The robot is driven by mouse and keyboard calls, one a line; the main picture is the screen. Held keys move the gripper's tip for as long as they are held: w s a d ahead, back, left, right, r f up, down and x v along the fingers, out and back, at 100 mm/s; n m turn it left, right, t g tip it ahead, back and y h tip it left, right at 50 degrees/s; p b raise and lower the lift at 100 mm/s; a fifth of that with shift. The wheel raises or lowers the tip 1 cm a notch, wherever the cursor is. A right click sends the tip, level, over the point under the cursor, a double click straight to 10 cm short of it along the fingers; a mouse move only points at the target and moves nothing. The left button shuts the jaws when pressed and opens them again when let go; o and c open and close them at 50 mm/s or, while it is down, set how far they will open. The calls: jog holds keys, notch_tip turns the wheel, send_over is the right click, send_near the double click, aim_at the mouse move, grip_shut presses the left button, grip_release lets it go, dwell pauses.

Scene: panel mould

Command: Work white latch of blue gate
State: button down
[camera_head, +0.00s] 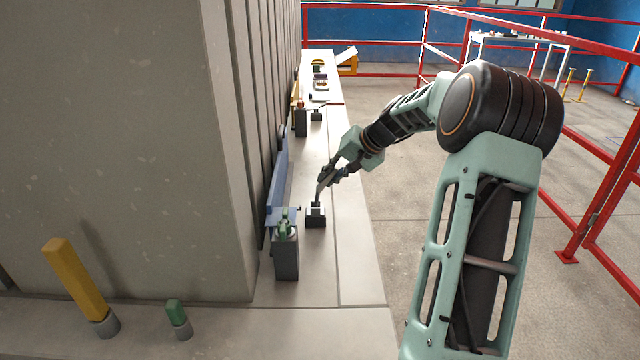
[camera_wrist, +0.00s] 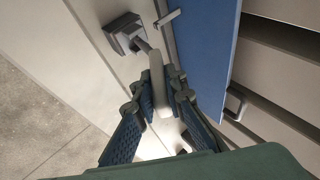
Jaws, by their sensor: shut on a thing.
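The blue gate (camera_head: 278,180) is a long narrow panel beside the pale ledge; it also shows in the wrist view (camera_wrist: 208,55). A dark block (camera_head: 316,216) stands on the ledge to its right, and shows in the wrist view (camera_wrist: 122,36). A pale, whitish lever (camera_wrist: 158,68), apparently the white latch, extends from this block. My gripper (camera_head: 322,184) is shut on the lever, with its fingers on both sides in the wrist view (camera_wrist: 158,84). The lever's far end is partly hidden between the fingers.
A grey post (camera_head: 286,262) with a green fitting (camera_head: 285,228) stands at the gate's near end. A pale bracket (camera_wrist: 168,18) sits at the gate's edge. A yellow post (camera_head: 75,280) and a short green post (camera_head: 176,313) stand left. Red railings (camera_head: 590,140) run along the right.

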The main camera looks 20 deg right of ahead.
jog(key=s+d+f+m+t+y+b, duration=0.1)
jog(key=d+f+t+y+b, duration=0.1)
jog(key=b, duration=0.1)
jog(key=d+f+m+t+y+b, duration=0.1)
jog(key=d+f+y+b, duration=0.1)
jog(key=y+b, duration=0.1)
jog(key=s+d+f+t+y+b, duration=0.1)
jog(key=d+f+t+y+b, duration=0.1)
jog(key=b, duration=0.3)
jog(key=shift+s+f+m+t+y, duration=0.3)
jog(key=shift+f+m+y, duration=0.1)
jog(key=shift+f+y, duration=0.2)
jog(key=shift+d+f, duration=0.1)
jog(key=shift+f, duration=0.1)
jog(key=c, duration=2)
grip_release()
jog(key=shift+o, duration=0.2)
jog(key=v, duration=1.2)
jog(key=shift+f, duration=0.4)
